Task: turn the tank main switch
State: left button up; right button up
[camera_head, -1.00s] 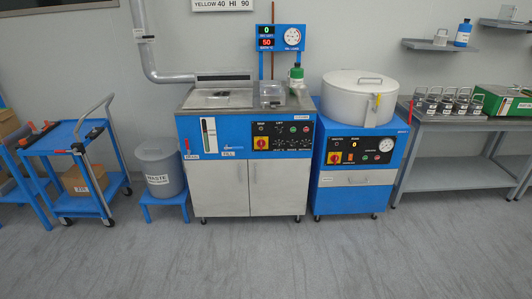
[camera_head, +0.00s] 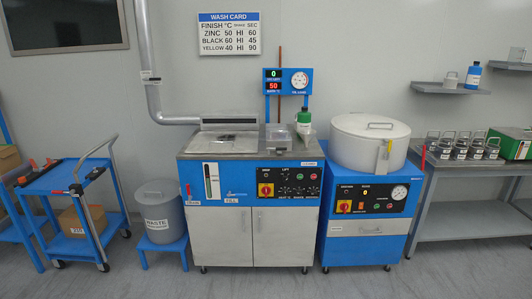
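The tank (camera_head: 245,180) is a blue and grey cabinet with a steel top, standing at the middle against the wall. Its main switch (camera_head: 265,190) is a red knob on a yellow square at the left of the dark control panel. The panel also bears several small knobs and green and red buttons. The knob is too small for me to read its setting. Neither of my grippers shows in the view, and nothing touches the switch.
A blue cabinet with a round white lidded drum (camera_head: 368,145) stands close on the right, with its own red and yellow switch. A grey waste bin (camera_head: 162,212) on a blue stand and a blue trolley (camera_head: 72,205) are on the left. The floor in front is clear.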

aim_at(266, 191)
jog(key=i+j+u, duration=0.15)
jog(key=i+j, duration=0.15)
jog(key=i, duration=0.4)
jog(key=i+j+u, duration=0.15)
jog(key=i, duration=0.5)
jog(key=i+j+u, duration=0.15)
jog(key=i, duration=0.55)
